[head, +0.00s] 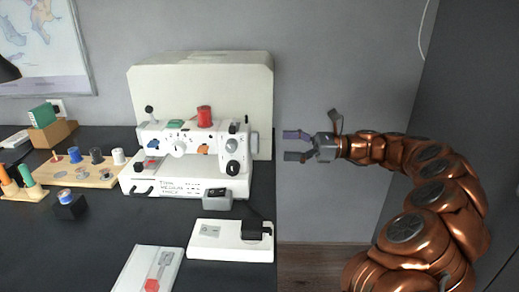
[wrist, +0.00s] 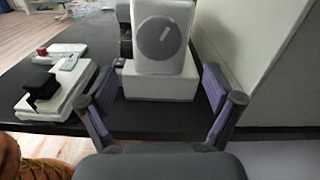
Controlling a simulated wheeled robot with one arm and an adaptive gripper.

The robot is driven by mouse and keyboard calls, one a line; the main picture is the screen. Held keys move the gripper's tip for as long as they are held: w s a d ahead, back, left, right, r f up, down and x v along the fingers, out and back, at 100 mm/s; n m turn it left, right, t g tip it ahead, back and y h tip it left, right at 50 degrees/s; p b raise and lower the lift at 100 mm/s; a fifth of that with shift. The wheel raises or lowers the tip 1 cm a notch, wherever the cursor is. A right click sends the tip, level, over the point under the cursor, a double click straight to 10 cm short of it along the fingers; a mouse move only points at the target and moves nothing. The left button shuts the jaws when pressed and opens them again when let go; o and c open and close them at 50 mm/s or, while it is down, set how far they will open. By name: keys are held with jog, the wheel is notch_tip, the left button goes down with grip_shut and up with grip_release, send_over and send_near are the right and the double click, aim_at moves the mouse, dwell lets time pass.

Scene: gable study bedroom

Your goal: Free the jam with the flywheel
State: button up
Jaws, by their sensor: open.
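The white sewing machine (head: 192,160) stands upright on the black table, with a red thread spool (head: 204,116) on top. Its flywheel is on the right end; in the head view only its edge (head: 254,143) shows. In the wrist view the flywheel (wrist: 157,37) is a round grey disc on the white end face, straight ahead. My gripper (head: 287,146) is open and empty, to the right of the flywheel with a clear gap. In the wrist view the fingers (wrist: 165,112) are spread, with the flywheel beyond and between them. The jam itself cannot be made out.
A cream panel (head: 262,85) stands close behind the machine. A white foot pedal (head: 230,240) and another white device (head: 148,270) lie in front on the black table (head: 85,250). A wooden spool rack (head: 100,178) stands left.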

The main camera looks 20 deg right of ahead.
aim_at(255, 143)
jog(key=b+x, duration=0.1)
jog(key=x, duration=0.6)
jog(key=shift+a, duration=0.35)
jog(key=c, duration=1.1)
